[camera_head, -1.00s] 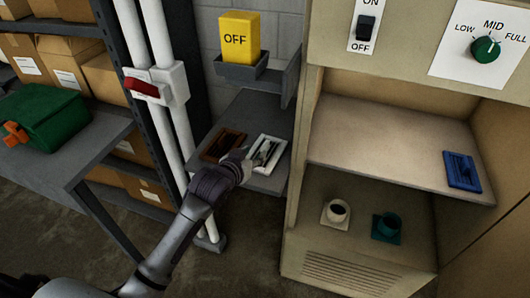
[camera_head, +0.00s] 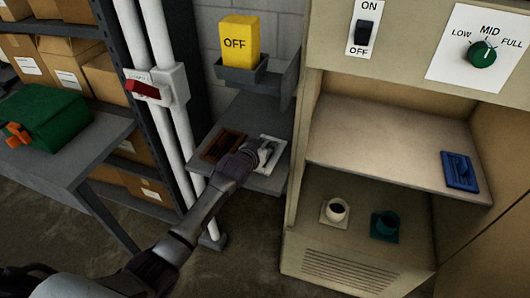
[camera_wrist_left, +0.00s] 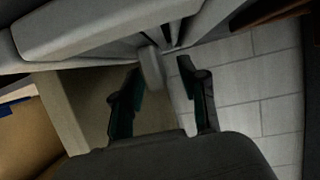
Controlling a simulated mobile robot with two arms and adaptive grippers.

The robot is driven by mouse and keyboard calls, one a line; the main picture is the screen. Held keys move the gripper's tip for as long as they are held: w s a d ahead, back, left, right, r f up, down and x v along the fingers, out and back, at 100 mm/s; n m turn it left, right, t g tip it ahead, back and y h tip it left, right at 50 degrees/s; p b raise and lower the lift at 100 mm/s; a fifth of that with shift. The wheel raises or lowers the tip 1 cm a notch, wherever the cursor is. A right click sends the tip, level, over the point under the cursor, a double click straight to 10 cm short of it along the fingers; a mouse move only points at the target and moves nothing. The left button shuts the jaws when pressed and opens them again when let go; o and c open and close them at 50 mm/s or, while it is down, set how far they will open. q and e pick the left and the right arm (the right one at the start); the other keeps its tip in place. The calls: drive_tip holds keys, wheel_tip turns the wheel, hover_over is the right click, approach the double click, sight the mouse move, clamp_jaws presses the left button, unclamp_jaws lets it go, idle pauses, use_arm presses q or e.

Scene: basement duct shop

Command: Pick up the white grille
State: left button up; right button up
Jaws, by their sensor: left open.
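The white grille (camera_head: 275,144) lies on the low grey shelf, partly covered by my left gripper. My left gripper (camera_head: 265,152) is over it in the head view, at the end of the arm reaching in from the lower left. In the left wrist view the two dark fingers (camera_wrist_left: 165,100) stand apart and open. A pale grey upright piece (camera_wrist_left: 152,70) shows between and just beyond them; I cannot tell for sure whether it is the grille's handle, or whether a finger touches it. My right gripper is not seen.
A brown grille (camera_head: 223,145) lies just left of the white one. A yellow OFF block (camera_head: 239,41) sits in a holder above. White pipes (camera_head: 180,130) with a red-levered box stand left. A beige cabinet (camera_head: 360,265) stands right, with a blue grille (camera_head: 460,172) inside.

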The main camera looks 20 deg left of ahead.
use_arm(q)
drive_tip(key=shift+s, duration=0.1)
clamp_jaws()
drive_tip(key=shift+r, duration=0.15)
